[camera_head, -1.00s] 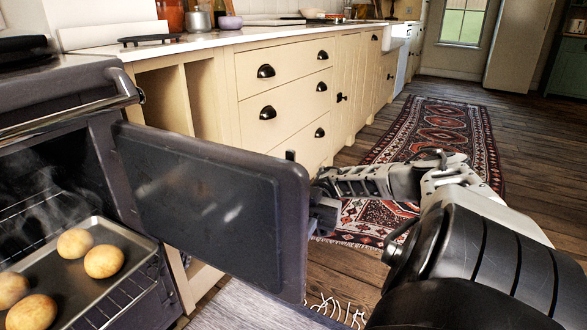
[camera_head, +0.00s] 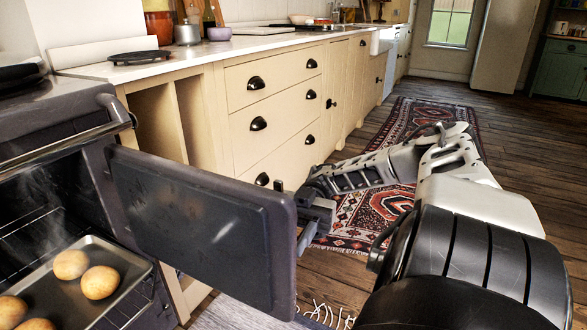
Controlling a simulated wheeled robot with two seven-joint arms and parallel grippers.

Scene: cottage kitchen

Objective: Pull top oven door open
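The top oven door (camera_head: 200,225) stands swung wide open, its dark inner face towards me. Inside the oven, several round golden buns sit on a metal tray (camera_head: 110,312), with steam above them. My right gripper (camera_head: 312,215) is at the door's free right edge. A small dark finger tip shows just above that edge; the rest of the fingers is partly hidden behind the door, so I cannot tell whether they are shut or touching it. My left gripper is not in view.
Cream cabinets with dark cup handles (camera_head: 258,123) line the wall behind the door under a white worktop (camera_head: 200,52). A patterned red rug (camera_head: 375,210) lies on the wooden floor (camera_head: 520,150). The floor at the right is clear.

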